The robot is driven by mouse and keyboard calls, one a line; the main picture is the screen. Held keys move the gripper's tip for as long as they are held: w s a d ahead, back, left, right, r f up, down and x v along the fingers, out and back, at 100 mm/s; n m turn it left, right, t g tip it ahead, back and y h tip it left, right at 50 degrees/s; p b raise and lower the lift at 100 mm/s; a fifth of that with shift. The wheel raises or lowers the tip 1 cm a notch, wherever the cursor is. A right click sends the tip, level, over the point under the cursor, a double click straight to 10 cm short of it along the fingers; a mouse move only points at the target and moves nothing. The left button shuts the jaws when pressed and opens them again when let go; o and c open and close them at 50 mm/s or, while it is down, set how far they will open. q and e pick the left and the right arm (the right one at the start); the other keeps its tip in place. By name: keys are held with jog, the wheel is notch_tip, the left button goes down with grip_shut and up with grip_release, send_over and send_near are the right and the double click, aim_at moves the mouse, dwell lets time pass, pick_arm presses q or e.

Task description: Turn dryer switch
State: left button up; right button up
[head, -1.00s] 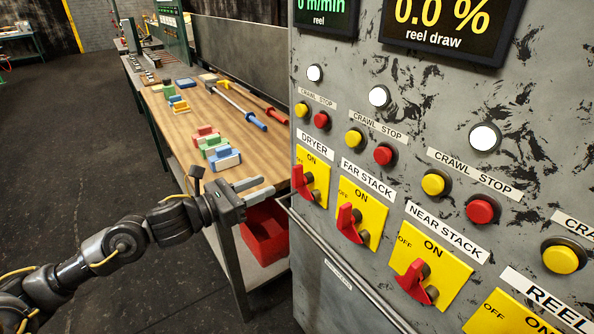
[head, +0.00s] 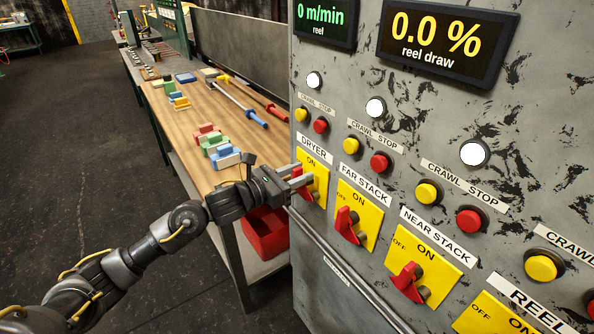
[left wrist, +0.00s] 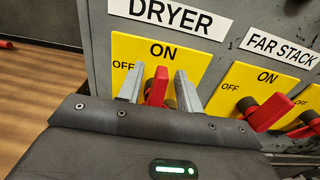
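The dryer switch has a red handle on a yellow ON/OFF plate (head: 313,172) under the DRYER label, at the left of the grey panel. In the left wrist view the red handle (left wrist: 157,88) stands between the two fingers of my left gripper (left wrist: 159,85), with the finger on each side a little apart from it. My left gripper (head: 298,177) is open at the switch. It hides most of the handle in the head view. My right gripper does not show.
The far stack switch (head: 347,224) is close to the right, with the near stack switch (head: 408,280) beyond it. Crawl and stop buttons sit above. A wooden bench (head: 190,130) with blocks and tools stands left, with a red bin (head: 267,236) below.

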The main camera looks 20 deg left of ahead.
pick_arm(q)
grip_shut()
